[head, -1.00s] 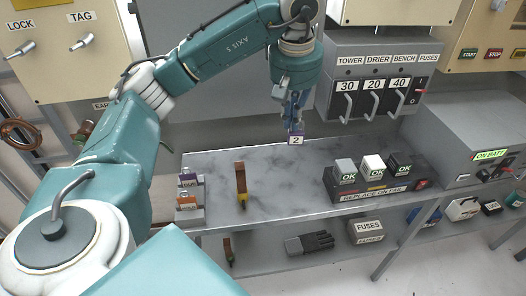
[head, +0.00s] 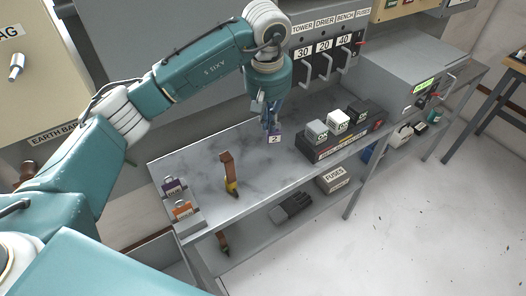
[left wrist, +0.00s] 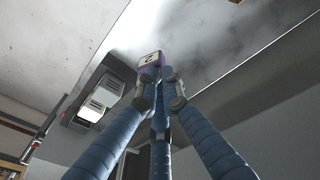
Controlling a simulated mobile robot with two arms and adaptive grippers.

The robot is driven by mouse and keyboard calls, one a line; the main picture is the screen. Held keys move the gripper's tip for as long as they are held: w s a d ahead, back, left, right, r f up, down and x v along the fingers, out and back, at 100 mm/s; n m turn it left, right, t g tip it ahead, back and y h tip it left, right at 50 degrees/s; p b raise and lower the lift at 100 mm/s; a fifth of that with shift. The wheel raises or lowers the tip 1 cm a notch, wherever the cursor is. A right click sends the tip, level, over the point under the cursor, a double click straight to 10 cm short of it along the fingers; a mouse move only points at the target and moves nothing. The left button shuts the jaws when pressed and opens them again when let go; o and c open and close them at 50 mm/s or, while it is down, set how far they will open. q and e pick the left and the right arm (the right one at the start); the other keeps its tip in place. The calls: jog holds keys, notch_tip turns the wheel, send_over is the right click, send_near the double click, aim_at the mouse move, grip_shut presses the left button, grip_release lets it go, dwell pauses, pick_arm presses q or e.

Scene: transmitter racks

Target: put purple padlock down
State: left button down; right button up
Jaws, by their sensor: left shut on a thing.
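The purple padlock (head: 275,138), with a white face marked 2, hangs from my left gripper (head: 268,122). In the left wrist view the padlock (left wrist: 150,59) sits between the tips of the blue fingers (left wrist: 160,78), which are shut on it. It is above the grey marbled bench top (head: 210,146), towards its back; whether it touches the top I cannot tell. Its shackle is hidden by the fingers. My right gripper is not in view.
A holder at the bench's left end bears a purple tag (head: 173,187) and an orange tag (head: 181,209). A black rack (head: 343,143) with OK-marked blocks stands right of the padlock. Bare bench top lies between.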

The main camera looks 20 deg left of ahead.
pick_arm(q)
jog(key=f, duration=0.4)
jog(key=shift+s+a+f+p, duration=0.15)
jog(key=shift+a+f+p, duration=0.05)
jog(key=shift+p, duration=0.2)
notch_tip(320, 180, down, 3)
jog(key=shift+f, duration=0.1)
jog(key=shift+f+p, duration=0.25)
jog(key=shift+p, duration=0.05)
notch_tip(320, 180, down, 3)
jog(key=shift+f+p, duration=0.2)
jog(key=shift+p, duration=0.25)
jog(key=shift+f, duration=0.25)
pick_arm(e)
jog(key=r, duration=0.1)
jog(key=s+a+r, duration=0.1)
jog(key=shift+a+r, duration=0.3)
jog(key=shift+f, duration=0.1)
